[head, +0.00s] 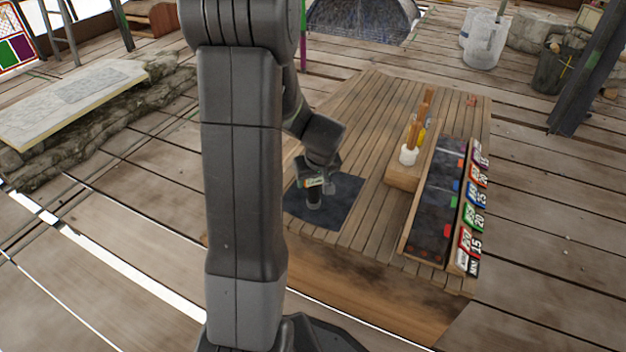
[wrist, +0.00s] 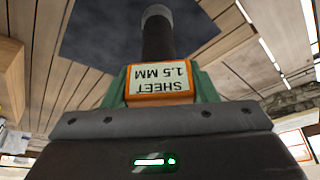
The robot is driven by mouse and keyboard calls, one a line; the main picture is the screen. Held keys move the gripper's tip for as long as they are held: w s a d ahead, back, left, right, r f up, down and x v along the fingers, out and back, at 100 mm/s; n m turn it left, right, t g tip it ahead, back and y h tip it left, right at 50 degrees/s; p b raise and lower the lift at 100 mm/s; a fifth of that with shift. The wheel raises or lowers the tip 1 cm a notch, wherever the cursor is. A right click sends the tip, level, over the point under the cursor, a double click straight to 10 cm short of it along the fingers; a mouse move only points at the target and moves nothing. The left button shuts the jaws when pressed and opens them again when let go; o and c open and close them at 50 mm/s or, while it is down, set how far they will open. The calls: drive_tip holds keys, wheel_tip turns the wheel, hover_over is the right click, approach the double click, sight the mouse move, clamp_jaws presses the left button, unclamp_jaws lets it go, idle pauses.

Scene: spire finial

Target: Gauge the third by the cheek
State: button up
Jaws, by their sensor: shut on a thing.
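My gripper (head: 316,176) hangs low over a dark mat (head: 345,197) on the slatted wooden platform. In the head view the cylinder (head: 313,200) points down at the mat; contact is unclear. A wooden tray (head: 408,240) with dark compartments and coloured pieces lies right, edged by numbered labels (head: 472,215).
A wooden block (head: 403,176) holding upright handled tools stands between mat and tray. A small red piece (head: 471,101) lies at the platform's far right. A white bucket (head: 484,42) and a dark post (head: 585,70) stand beyond. The platform left of the tool block is mostly bare.

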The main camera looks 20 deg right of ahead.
wheel_tip(320, 180, up, 2)
drive_tip(key=shift+p, duration=0.45)
idle(0.4)
